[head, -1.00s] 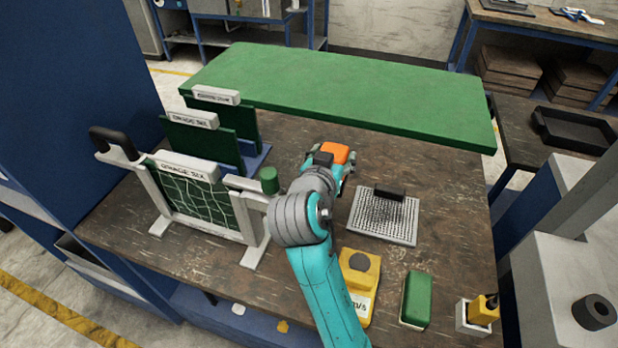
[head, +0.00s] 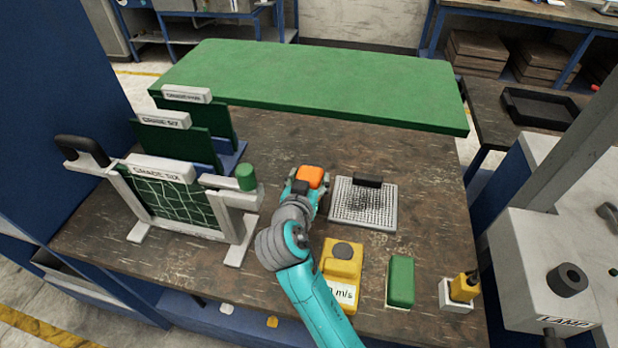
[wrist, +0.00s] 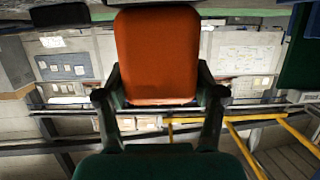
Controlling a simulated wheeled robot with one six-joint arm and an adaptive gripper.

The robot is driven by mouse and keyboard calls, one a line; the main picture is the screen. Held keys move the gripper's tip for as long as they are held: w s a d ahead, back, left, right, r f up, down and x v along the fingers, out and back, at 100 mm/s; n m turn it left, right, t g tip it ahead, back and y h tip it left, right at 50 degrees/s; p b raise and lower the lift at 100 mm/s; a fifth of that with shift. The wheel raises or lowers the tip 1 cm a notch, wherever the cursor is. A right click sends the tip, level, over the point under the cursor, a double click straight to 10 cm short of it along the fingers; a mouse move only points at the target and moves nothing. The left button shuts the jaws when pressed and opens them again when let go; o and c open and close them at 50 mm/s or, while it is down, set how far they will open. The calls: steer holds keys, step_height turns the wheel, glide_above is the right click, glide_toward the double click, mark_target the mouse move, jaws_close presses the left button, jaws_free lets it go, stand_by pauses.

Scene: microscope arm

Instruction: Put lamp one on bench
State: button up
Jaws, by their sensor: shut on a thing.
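My gripper (wrist: 160,97) is shut on an orange block (wrist: 157,55), which fills the space between its dark fingers in the wrist view. In the head view the orange block (head: 310,176) shows at the end of my teal arm, over the brown bench (head: 270,136), left of a perforated plate. I cannot tell whether it touches the bench, and no lamp number is readable on it. A grey machine (head: 520,265) at the right edge carries a label reading LAMP (head: 566,321).
A white-framed panel stand (head: 165,200) with green boards stands at left. The perforated plate (head: 362,212) with a black block, a yellow box (head: 341,272), a green block (head: 401,281) and a small white holder (head: 459,293) crowd the right front. A green raised slab (head: 310,85) spans the back.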

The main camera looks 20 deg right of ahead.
steer(key=shift+f, duration=0.1)
steer(key=o, duration=1.5)
steer(key=shift+s+a+r, duration=0.15)
steer(key=shift+s+r, duration=0.05)
steer(key=v, duration=1.1)
steer(key=shift+s+r, duration=0.15)
steer(key=shift+s, duration=0.05)
steer(key=shift+a, duration=0.1)
